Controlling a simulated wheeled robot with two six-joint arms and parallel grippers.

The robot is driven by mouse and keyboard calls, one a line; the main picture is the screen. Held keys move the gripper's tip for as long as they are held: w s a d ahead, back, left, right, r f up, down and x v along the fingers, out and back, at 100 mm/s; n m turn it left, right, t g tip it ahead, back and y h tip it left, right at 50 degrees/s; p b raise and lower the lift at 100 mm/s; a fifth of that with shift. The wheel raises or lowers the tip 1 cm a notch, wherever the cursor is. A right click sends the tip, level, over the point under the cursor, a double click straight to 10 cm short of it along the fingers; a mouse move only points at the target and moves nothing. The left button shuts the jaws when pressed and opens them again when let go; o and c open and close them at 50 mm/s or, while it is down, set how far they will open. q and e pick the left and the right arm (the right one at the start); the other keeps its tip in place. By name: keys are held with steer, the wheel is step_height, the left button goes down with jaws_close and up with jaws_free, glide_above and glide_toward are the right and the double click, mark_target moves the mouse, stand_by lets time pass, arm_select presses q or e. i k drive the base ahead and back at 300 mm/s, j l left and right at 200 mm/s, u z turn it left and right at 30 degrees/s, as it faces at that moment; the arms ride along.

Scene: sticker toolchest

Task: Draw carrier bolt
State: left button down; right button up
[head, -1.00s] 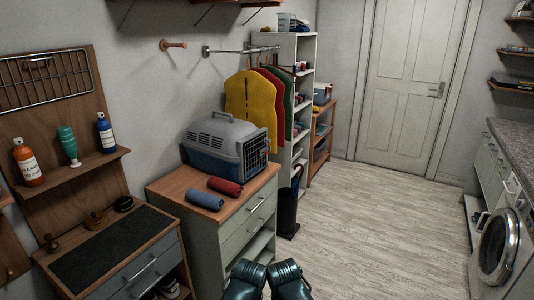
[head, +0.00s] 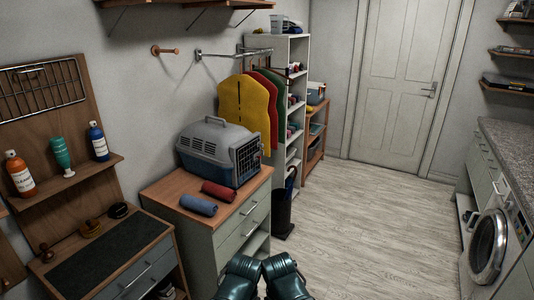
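The pet carrier (head: 210,150) is grey on top and blue below. It stands on the wooden top of a grey drawer cabinet (head: 160,190), left of the middle in the head view. Its barred door (head: 247,156) faces right and looks shut. The bolt on the door is too small to make out. Two dark green parts of my arms show at the bottom middle, well below and apart from the carrier. My gripper fingers are not in view.
A red roll (head: 219,191) and a blue roll (head: 198,205) lie in front of the carrier. A dark bin (head: 282,214) stands on the floor beside the cabinet. A washing machine (head: 490,246) is at the right. The floor (head: 365,225) between is clear.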

mark_target(208, 149)
steer(key=i+l, duration=0.4)
steer(key=i+l+u, duration=0.1)
steer(key=i+l, duration=0.7)
steer(key=l, duration=0.2)
steer(key=i+l+u, duration=0.1)
steer(key=i+l, duration=0.7)
steer(key=l, duration=0.2)
steer(key=u, duration=0.05)
